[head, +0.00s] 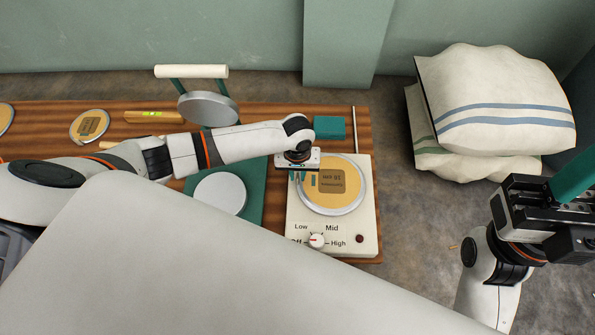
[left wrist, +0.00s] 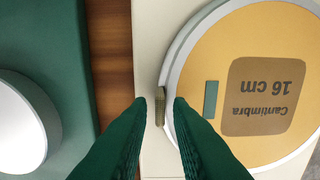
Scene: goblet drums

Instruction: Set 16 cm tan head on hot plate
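The 16 cm tan head (head: 345,200), a tan disc with a pale metal rim and a brown label, lies on top of the white hot plate (head: 298,217). The left wrist view shows the head (left wrist: 225,40) close up, its label reading "Cantimbra 16 cm" upside down. My left gripper (head: 301,176) is at the head's left edge. In the left wrist view its green fingers (left wrist: 160,102) are apart, with a small brownish tab at the rim between their tips and gaps on both sides. My right gripper (head: 573,178) is at the far right, away from the table; its finger opening is unclear.
A green mat (head: 255,205) with a white disc (head: 220,193) lies left of the hot plate. A handled metal press (head: 208,108), a teal block (head: 329,127) and another tan head (head: 89,126) are on the wooden table. Striped cushions (head: 500,100) lie at right.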

